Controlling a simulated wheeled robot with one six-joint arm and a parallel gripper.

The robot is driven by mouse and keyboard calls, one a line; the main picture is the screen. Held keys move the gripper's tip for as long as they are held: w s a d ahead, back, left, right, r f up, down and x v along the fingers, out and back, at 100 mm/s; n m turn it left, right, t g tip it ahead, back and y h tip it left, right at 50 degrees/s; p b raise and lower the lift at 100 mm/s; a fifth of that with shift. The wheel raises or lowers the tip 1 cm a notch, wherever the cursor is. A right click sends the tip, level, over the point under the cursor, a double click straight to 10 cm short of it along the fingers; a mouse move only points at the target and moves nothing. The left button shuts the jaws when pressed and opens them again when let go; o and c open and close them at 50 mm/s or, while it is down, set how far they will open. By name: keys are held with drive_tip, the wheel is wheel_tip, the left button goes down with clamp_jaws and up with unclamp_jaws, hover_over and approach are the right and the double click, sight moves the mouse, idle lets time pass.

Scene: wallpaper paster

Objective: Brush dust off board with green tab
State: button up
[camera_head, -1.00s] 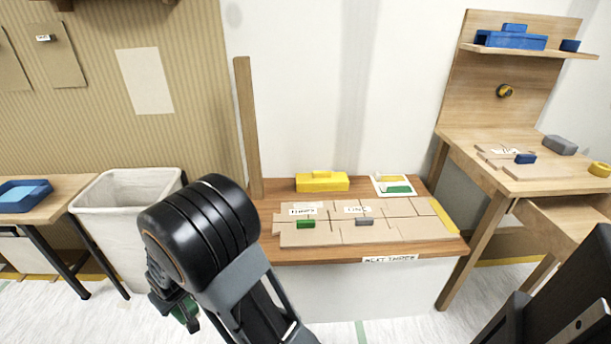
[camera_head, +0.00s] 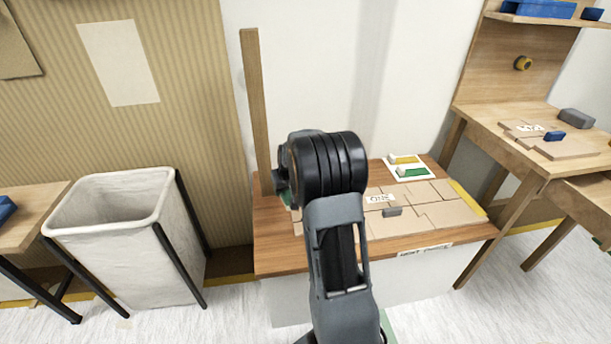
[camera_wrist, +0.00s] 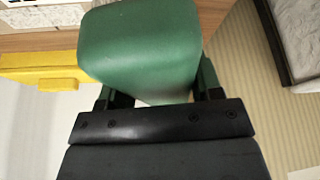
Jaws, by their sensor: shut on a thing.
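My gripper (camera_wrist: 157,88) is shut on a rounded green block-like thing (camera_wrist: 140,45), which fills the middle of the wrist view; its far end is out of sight. In the head view my arm stands in front of the wooden table, and the gripper is hidden behind the wrist. Tan boards (camera_head: 440,206) lie on the table. One carries a grey tab (camera_head: 392,211) and a label reading "ONE" (camera_head: 379,198). The left board, with the green tab, is mostly covered by my arm. I cannot make out dust.
A card with yellow and green strips (camera_head: 408,168) lies at the table's back. A yellow block (camera_wrist: 40,68) shows in the wrist view. A white bin (camera_head: 120,240) stands left of the table, an upright wooden post (camera_head: 256,110) at its back left. Another workbench (camera_head: 540,170) is at right.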

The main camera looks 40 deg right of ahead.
drive_tip(key=d+r, duration=0.2)
drive_tip(key=d, duration=0.5)
drive_tip(key=shift+d+m, duration=0.4)
drive_tip(key=shift+f+b, duration=2.25)
drive_tip(key=shift+f, duration=1)
drive_tip(key=shift+a+r, duration=0.1)
drive_tip(key=shift+r, duration=0.05)
